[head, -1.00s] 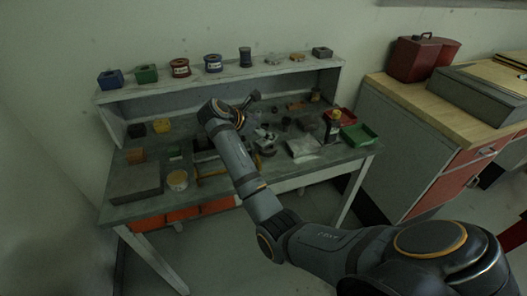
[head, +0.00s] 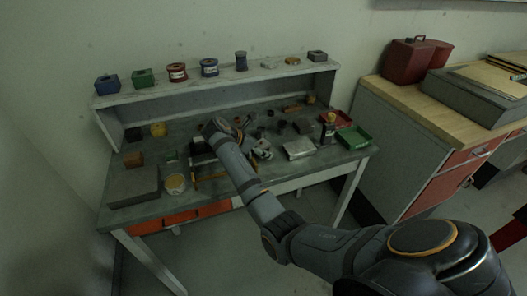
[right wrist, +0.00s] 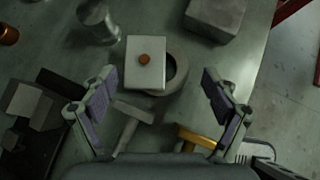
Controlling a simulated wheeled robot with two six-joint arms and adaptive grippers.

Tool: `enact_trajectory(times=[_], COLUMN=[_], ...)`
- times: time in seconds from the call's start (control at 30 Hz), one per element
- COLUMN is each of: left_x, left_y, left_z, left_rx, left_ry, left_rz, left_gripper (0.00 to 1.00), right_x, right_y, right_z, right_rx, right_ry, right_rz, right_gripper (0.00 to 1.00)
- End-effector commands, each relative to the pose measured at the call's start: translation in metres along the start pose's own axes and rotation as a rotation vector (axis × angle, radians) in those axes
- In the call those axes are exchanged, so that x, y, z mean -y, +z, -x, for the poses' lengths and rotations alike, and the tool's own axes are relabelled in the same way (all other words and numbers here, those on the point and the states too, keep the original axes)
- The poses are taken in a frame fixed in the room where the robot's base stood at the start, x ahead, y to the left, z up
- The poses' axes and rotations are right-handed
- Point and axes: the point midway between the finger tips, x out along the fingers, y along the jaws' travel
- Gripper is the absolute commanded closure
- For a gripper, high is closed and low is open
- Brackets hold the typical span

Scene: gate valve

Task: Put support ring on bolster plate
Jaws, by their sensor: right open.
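In the right wrist view a thick grey ring (right wrist: 179,76), which I take for the support ring, lies on the table with its dark hole partly covered from view by a pale block with a copper-coloured knob (right wrist: 144,62). I cannot tell whether ring and block touch. My right gripper (right wrist: 161,93) is open and empty, its fingers apart on either side of ring and block. In the head view my right arm (head: 234,160) reaches over the workbench and hides what lies under it. A flat grey slab (head: 134,187) at the bench's front left may be the bolster plate. My left gripper is out of view.
The yellow-handled tool (right wrist: 197,137) and a pale hammer-like tool (right wrist: 128,122) lie close to my right fingers. A metal cylinder (right wrist: 97,20) stands beyond. The bench's raised shelf (head: 220,78) holds several spools and blocks. Red (head: 343,119) and green (head: 355,137) trays sit at right.

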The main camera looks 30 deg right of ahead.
Motion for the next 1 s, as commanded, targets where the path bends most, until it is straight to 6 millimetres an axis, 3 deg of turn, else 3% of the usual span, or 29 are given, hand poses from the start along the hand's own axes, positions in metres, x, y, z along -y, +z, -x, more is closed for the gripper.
enact_trajectory(times=[0.13,0.37,0.9,1.0], left_x=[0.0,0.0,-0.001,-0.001], left_y=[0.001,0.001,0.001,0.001], left_z=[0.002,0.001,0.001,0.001], left_rx=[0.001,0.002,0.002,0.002], left_ry=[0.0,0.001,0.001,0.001], left_rz=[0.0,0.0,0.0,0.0], left_gripper=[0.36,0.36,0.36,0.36], right_x=[0.0,0.0,0.0,0.0], right_y=[0.0,0.0,0.0,0.001], right_z=[-0.017,-0.019,-0.019,-0.018], right_rx=[0.001,0.0,0.0,0.002], right_ry=[-0.001,0.001,0.0,0.001], right_rz=[0.001,-0.001,0.0,-0.002], right_gripper=[0.13,0.13,0.86,0.91])
